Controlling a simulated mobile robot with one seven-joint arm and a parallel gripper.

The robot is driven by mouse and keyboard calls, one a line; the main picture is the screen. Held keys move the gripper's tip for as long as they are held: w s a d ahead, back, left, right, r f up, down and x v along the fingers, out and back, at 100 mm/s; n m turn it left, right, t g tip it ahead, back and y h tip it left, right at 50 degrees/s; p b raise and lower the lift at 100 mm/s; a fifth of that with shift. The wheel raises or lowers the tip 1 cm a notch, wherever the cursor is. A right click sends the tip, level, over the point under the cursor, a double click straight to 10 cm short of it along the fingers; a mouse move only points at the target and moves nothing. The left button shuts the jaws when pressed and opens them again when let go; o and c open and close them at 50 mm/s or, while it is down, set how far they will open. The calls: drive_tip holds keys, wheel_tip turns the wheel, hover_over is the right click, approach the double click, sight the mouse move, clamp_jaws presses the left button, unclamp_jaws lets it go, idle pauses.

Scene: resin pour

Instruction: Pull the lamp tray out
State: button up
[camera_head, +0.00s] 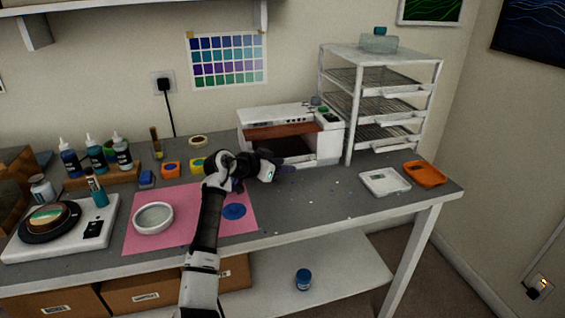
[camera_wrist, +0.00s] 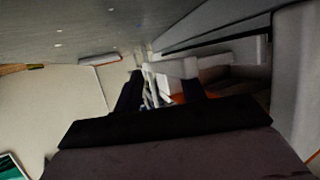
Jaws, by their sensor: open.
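The lamp is a white box (camera_head: 328,148) at the back of the bench, with a reddish-brown front panel (camera_head: 285,130) above a dark opening. I cannot clearly make out the tray in that opening, partly because my arm is in front. My gripper (camera_head: 288,169) is just in front of the lamp's lower front, pointing right. In the wrist view my gripper (camera_wrist: 160,90) shows two dark fingers apart, with pale and orange shapes seen between them. Nothing is clearly held. I cannot tell whether a finger touches the lamp.
A wire-shelf rack (camera_head: 351,115) stands right of the lamp. A pink mat (camera_head: 140,235) with a round dish (camera_head: 153,217) lies left of my arm. The bench in front of the lamp is mostly clear.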

drive_tip(key=shift+w+d, duration=0.15)
drive_tip(key=shift+d, duration=0.05)
clamp_jaws()
drive_tip(key=shift+f, duration=0.1)
